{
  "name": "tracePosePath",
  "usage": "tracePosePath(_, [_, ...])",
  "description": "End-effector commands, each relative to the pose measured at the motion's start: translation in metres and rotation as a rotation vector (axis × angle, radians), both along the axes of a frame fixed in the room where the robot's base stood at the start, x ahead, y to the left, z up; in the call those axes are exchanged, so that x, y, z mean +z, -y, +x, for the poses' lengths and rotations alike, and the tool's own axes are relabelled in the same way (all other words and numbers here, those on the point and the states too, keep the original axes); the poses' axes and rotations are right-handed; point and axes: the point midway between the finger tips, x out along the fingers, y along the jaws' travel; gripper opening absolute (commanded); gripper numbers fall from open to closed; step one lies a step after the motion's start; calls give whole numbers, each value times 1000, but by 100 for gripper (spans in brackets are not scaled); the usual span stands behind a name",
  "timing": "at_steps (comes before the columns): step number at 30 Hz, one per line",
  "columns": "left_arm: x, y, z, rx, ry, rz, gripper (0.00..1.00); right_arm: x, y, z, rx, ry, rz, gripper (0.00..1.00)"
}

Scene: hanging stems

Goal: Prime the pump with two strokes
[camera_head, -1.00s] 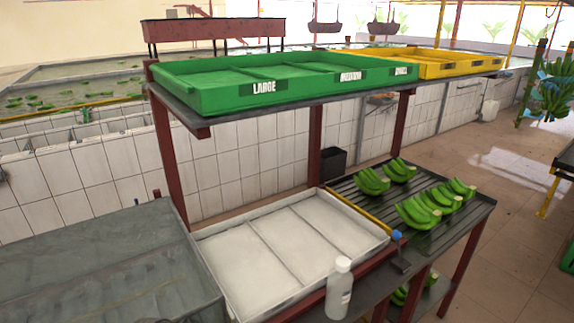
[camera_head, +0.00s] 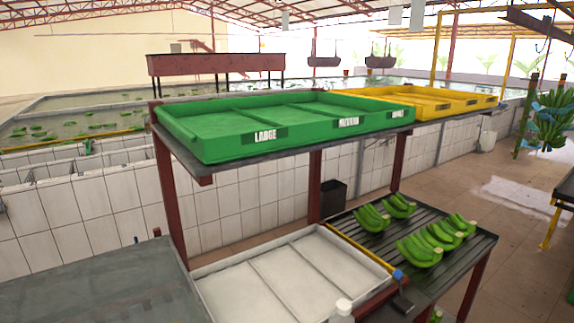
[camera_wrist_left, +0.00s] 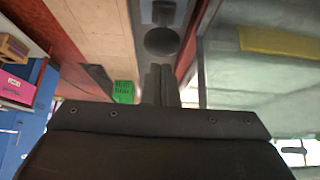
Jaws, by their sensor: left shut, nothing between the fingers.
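A white bottle (camera_head: 342,311) shows at the bottom edge of the head view, in front of the white divided tray (camera_head: 290,276). Only its top shows; the rest is cut off by the picture edge. Whether it is the pump I cannot tell. In the left wrist view my left gripper (camera_wrist_left: 161,84) is shut and empty, its two dark fingers together. A dark round shape (camera_wrist_left: 162,41) on a grey strip lies just beyond the fingertips; I cannot tell what it is. Neither gripper shows in the head view.
A green crate (camera_head: 230,147) and a yellow crate (camera_head: 435,101) stand on the upper shelf. Green banana bunches (camera_head: 420,249) lie on a dark slatted rack (camera_head: 345,228). A grey surface (camera_head: 100,300) is at lower left. Tiled floor (camera_head: 500,260) is open at right.

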Motion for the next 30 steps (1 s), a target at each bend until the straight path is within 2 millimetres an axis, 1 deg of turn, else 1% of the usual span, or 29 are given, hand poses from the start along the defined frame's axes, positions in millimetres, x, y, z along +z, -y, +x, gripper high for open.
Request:
tracePosePath(23, [-40, 0, -1, 1, -5, 0, 0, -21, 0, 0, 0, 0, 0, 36])
tracePosePath(30, [-38, 0, -1, 1, -6, 1, 0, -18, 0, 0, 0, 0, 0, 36])
